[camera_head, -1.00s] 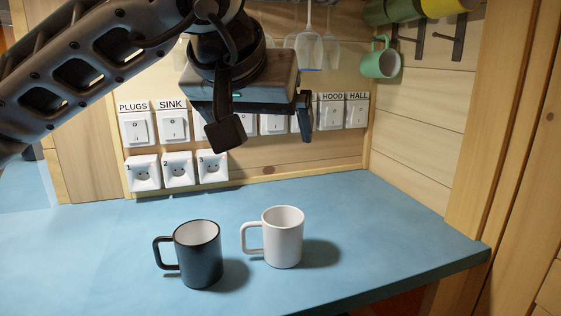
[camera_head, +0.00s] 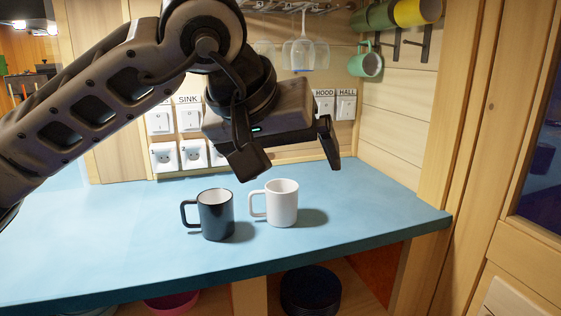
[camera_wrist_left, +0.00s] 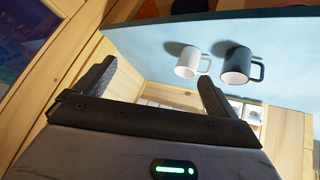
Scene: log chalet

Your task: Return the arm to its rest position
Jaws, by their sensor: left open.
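My left arm comes in from the left in the head view. Its gripper (camera_head: 291,160) is open and empty, with the two fingers well apart, held above the counter. In that view it overlaps the area behind and above the mugs. A dark mug (camera_head: 216,215) and a white mug (camera_head: 282,204) stand upright side by side on the blue counter (camera_head: 120,240), handles to the left. In the left wrist view, the white mug (camera_wrist_left: 186,62) and the dark mug (camera_wrist_left: 236,64) show beyond the open fingers, apart from them. My right gripper is not in view.
Wall switches and sockets (camera_head: 163,156) line the back wall, partly hidden by my arm. Glasses (camera_head: 303,54) hang from a rack. A green mug (camera_head: 371,64) hangs on the right wall. The counter's left part is clear. Dark plates (camera_head: 311,291) sit on a shelf below.

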